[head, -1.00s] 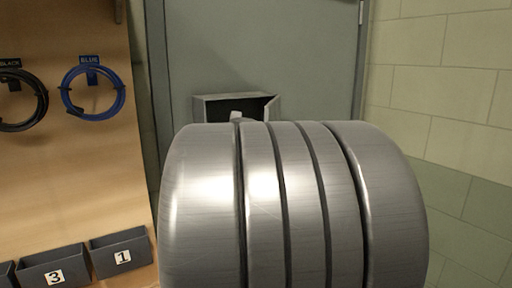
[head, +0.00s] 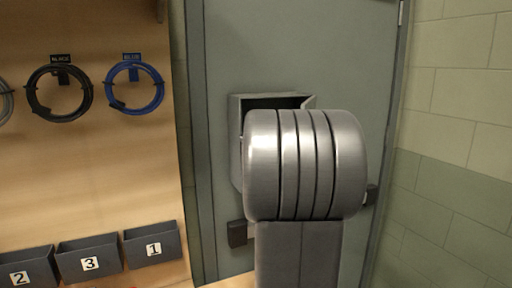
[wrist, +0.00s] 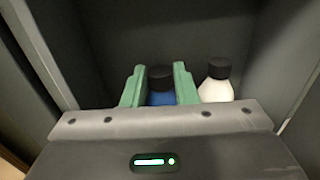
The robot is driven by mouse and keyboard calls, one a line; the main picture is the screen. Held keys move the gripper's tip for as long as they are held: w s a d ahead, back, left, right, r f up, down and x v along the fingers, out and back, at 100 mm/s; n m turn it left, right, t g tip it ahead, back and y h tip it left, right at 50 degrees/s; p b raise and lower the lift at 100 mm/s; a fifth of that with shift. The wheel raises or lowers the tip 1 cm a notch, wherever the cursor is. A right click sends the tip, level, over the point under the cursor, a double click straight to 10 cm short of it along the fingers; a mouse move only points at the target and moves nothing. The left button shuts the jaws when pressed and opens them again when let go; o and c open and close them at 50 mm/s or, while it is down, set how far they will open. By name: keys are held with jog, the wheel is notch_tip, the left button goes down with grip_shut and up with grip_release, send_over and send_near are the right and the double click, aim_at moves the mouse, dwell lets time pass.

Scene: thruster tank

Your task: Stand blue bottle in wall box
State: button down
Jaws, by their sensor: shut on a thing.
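The blue bottle (wrist: 161,88), with a black cap, sits between the green fingers of my gripper (wrist: 159,90) in the wrist view. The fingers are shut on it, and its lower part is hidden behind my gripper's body. The grey wall box (head: 236,150) is on the grey door in the head view. My arm covers much of it and hides the gripper and bottle there. In the wrist view the dark inside walls of the box (wrist: 200,30) surround the fingers. I cannot tell whether the bottle touches the box floor.
A white bottle (wrist: 217,84) with a black cap stands just right of the fingers in the wrist view. A wooden board with coiled cables (head: 134,88) and numbered bins (head: 152,246) is on the left. A block wall (head: 460,130) is on the right.

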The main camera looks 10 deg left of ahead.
jog(key=shift+f, duration=0.25)
jog(key=shift+f, duration=0.15)
jog(key=c, duration=1.1)
grip_release()
jog(key=shift+c, duration=0.2)
jog(key=v, duration=1.2)
jog(key=shift+r+b, duration=0.25)
jog(key=shift+b, duration=0.05)
